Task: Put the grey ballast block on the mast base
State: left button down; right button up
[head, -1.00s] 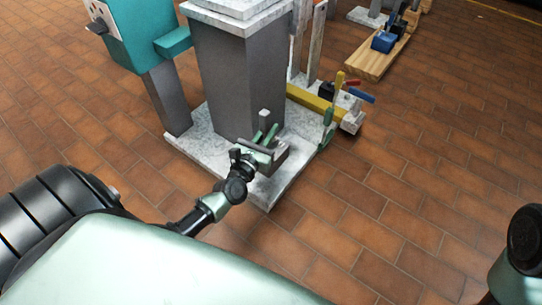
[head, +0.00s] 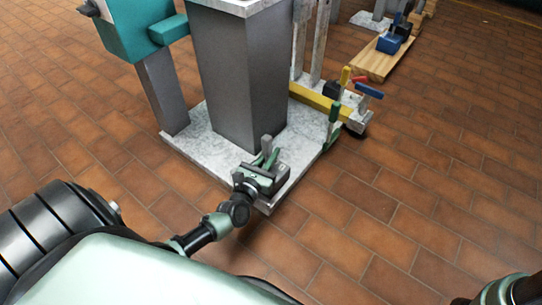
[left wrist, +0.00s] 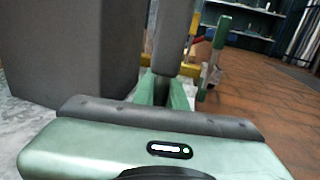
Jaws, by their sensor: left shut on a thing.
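My left gripper (head: 265,161) is shut on a small grey upright piece (head: 266,144), which I take as the grey ballast block. In the left wrist view the grey piece (left wrist: 174,38) stands between the green fingers, its top cut off by the frame. The gripper is over the front corner of a white stone plate (head: 208,140), likely the mast base. I cannot tell whether the block touches the plate. My right gripper is out of view.
A tall grey pillar (head: 236,80) rises from the plate just behind the gripper. A teal box (head: 140,35) on a grey leg stands left. A green clamp (head: 332,124) and a yellow bar (head: 316,97) lie right. Brick floor (head: 430,170) is clear at front right.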

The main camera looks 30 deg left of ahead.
pick_arm(q)
jog(key=shift+r, duration=0.1)
jog(key=c, duration=1.8)
grip_release()
jog(key=shift+f, duration=0.2)
jog(key=o, duration=0.3)
jog(key=shift+o, duration=0.2)
jog(key=shift+r, duration=0.2)
